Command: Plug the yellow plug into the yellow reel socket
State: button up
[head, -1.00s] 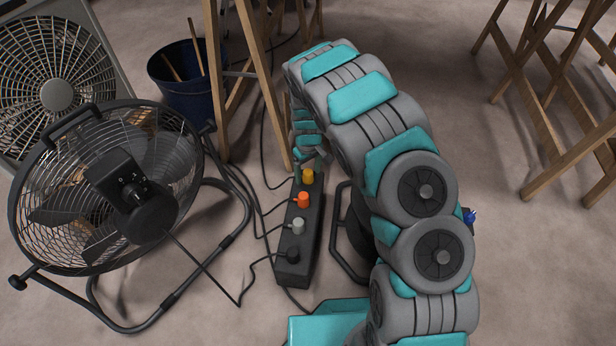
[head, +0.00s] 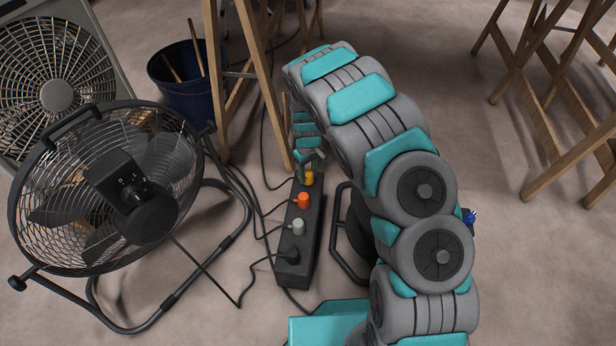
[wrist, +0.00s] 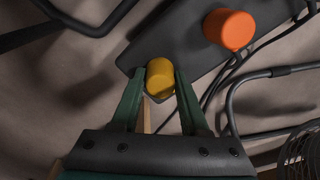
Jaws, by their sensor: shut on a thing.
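The yellow plug (head: 308,178) stands at the far end of the black power strip (head: 303,243). My gripper (wrist: 159,84) is shut on the yellow plug (wrist: 160,75), with one dark green finger on each side of it. In the head view my gripper (head: 309,168) reaches down over the strip's far end from above. The plug still appears to be at the strip; I cannot tell whether it is seated. The dark reel behind my arm (head: 358,230) is mostly hidden, and no yellow socket shows on it.
An orange plug (head: 303,200), a grey plug (head: 297,227) and a black plug (head: 292,255) sit along the strip with cords. A floor fan (head: 105,190) stands left, a bucket (head: 188,85) behind. A wooden trestle leg (head: 265,85) rises close to my gripper.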

aim_at(308, 173)
grip_shut()
notch_tip(308, 173, up, 10)
jog(key=shift+r+p, duration=0.1)
jog(key=shift+p, duration=0.3)
dwell(0.3)
